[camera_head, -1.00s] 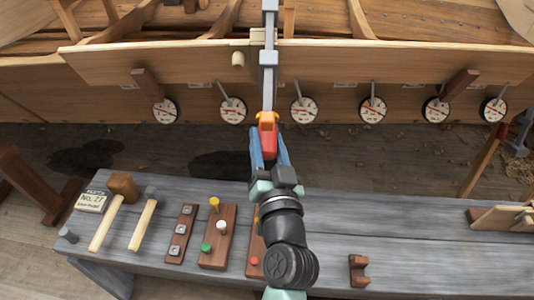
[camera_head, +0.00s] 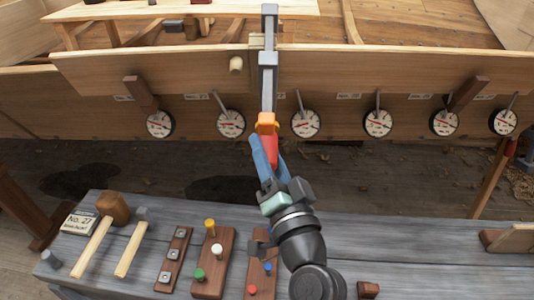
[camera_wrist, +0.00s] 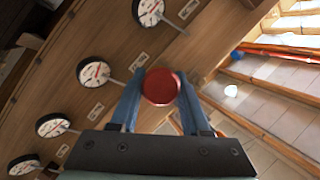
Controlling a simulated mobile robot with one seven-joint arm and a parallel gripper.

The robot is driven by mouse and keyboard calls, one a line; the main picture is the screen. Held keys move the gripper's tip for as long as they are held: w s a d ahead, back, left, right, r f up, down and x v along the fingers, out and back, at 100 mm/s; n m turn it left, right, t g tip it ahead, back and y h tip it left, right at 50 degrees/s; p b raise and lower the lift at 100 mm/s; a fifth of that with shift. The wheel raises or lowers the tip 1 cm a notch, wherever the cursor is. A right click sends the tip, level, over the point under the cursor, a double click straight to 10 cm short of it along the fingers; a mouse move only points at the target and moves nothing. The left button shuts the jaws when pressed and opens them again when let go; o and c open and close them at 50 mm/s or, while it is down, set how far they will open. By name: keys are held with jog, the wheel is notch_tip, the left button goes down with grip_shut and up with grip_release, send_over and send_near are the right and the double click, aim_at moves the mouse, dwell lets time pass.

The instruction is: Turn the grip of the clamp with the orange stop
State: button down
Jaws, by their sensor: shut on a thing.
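The clamp (camera_head: 267,78) is a grey bar standing upright against the hull plank, with an orange stop (camera_head: 266,121) near its lower end. Below the stop is its red grip (camera_head: 272,150). My gripper (camera_head: 266,159) comes from below, its blue fingers shut on the red grip. In the wrist view, the round end of the red grip (camera_wrist: 161,87) sits between the two blue fingers (camera_wrist: 160,100). The fingers hide part of the grip in the head view.
Several dial gauges hang along the plank, including one left (camera_head: 231,123) and one right (camera_head: 305,123) of the clamp. A wooden peg (camera_head: 236,65) juts out beside the bar. Below, a grey bench (camera_head: 400,247) carries mallets and peg boards. Its right middle is mostly clear.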

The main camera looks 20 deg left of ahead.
jog(key=shift+c, duration=1.9)
grip_release()
jog(key=b+v, duration=0.1)
jog(key=v, duration=1.2)
